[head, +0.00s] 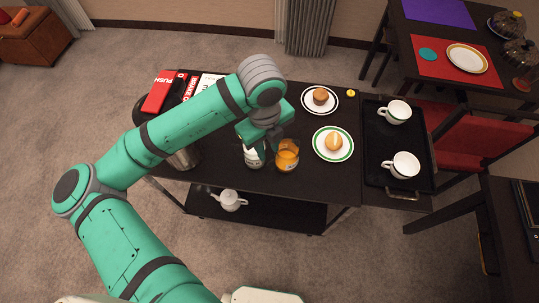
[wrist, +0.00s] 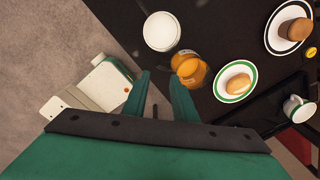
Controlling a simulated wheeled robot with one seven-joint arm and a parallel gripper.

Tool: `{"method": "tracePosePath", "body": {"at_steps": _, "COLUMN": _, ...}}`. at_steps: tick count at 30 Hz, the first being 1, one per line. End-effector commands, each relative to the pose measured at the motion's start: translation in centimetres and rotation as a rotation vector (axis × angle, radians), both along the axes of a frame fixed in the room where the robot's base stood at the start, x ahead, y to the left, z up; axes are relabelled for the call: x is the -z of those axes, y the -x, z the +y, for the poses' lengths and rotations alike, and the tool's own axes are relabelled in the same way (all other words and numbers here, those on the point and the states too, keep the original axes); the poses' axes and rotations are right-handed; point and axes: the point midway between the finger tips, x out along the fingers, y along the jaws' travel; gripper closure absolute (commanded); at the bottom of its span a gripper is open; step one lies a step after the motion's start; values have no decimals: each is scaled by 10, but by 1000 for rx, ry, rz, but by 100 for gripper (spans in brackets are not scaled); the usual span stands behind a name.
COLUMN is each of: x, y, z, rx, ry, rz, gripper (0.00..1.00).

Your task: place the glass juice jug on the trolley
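The glass juice jug (head: 287,157), filled with orange juice, appears to stand upright on the dark top of the trolley (head: 225,180), near its front edge. It also shows in the wrist view (wrist: 190,68), just beyond the right fingertip. My gripper (head: 264,146) is pointed down just left of the jug, over the trolley top. In the wrist view my gripper (wrist: 160,78) has its two green fingers apart, with no object clearly held between them. I cannot tell whether the right finger touches the jug. The jug's handle is not clearly visible.
A white container (head: 253,158) stands close left of the jug. A plate with a bread roll (head: 333,143), a muffin plate (head: 320,98) and a black tray (head: 376,150) with white cups lie to the right. A white teapot (head: 229,200) sits on the lower shelf.

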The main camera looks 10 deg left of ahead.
Motion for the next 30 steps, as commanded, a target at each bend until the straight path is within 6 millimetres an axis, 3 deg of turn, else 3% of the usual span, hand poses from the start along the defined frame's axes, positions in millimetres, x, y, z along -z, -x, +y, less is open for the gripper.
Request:
{"method": "tracePosePath", "body": {"at_steps": 5, "x": -3, "y": -14, "z": -40, "rx": -18, "ry": 115, "rz": -60, "gripper": 75}}
{"method": "tracePosePath", "body": {"at_steps": 12, "x": -28, "y": -52, "z": -154, "rx": -129, "ry": 501, "rz": -215, "gripper": 75}}
{"method": "tracePosePath", "body": {"at_steps": 18, "x": -66, "y": -73, "z": -227, "rx": -272, "ry": 837, "rz": -286, "gripper": 75}}
{"method": "tracePosePath", "body": {"at_steps": 24, "x": -103, "y": -87, "z": -269, "rx": -453, "ry": 1152, "rz": -306, "gripper": 75}}
{"method": "tracePosePath", "body": {"at_steps": 30, "x": -126, "y": -97, "z": -282, "rx": -671, "ry": 1426, "rz": -294, "gripper": 75}}
